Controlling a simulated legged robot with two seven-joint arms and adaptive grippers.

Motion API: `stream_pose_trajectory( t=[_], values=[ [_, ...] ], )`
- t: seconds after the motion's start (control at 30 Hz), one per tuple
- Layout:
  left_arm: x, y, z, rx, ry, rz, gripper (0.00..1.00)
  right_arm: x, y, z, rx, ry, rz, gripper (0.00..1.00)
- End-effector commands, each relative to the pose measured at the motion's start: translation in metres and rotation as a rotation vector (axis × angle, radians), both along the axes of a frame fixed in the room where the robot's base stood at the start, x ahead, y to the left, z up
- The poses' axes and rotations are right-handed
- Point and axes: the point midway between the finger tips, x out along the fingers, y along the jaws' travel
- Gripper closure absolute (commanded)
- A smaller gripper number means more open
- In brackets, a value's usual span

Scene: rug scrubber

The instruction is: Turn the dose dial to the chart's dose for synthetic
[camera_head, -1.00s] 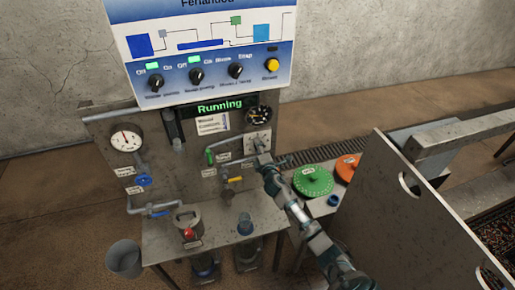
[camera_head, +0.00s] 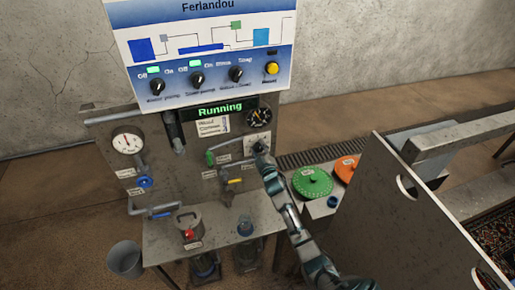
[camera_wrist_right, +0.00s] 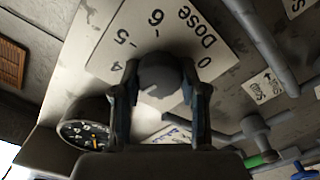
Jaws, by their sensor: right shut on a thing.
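The dose dial's pale plate (camera_head: 250,141) is on the panel below the round black gauge. In the right wrist view its plate (camera_wrist_right: 215,30) shows "Dose" and the figures 0, 6, 5 and 4. Its grey round knob (camera_wrist_right: 160,75) sits between the two fingers of my right gripper (camera_wrist_right: 165,92), which is shut on it. In the head view my right gripper (camera_head: 261,148) covers the knob. The knob's pointer direction cannot be told. The chart (camera_head: 213,126) is a small white card left of the gauge; its doses are too small to read. My left gripper is out of view.
A green-handled valve (camera_head: 211,157) and a yellow-handled valve (camera_head: 234,181) sit close to the dial's left. A "Running" display (camera_head: 219,111) is above. Green (camera_head: 312,182) and orange (camera_head: 346,169) lids are to the right. A grey bucket (camera_head: 124,259) stands at the lower left.

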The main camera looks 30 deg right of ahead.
Motion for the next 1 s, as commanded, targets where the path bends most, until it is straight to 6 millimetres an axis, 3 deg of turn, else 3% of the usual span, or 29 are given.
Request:
stream_pose_trajectory(
  t=[0.03, 0.5, 1.0],
  values=[
    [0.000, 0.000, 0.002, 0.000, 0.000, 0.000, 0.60, -0.002, -0.002, -0.008, 0.044, 0.008, -0.006, 0.92],
    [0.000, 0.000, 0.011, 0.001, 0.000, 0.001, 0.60, -0.002, 0.000, -0.011, 0.360, -0.062, -0.007, 0.92],
    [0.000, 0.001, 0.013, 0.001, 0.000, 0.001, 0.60, -0.001, 0.001, -0.013, 0.444, -0.081, -0.005, 0.92]
  ],
)
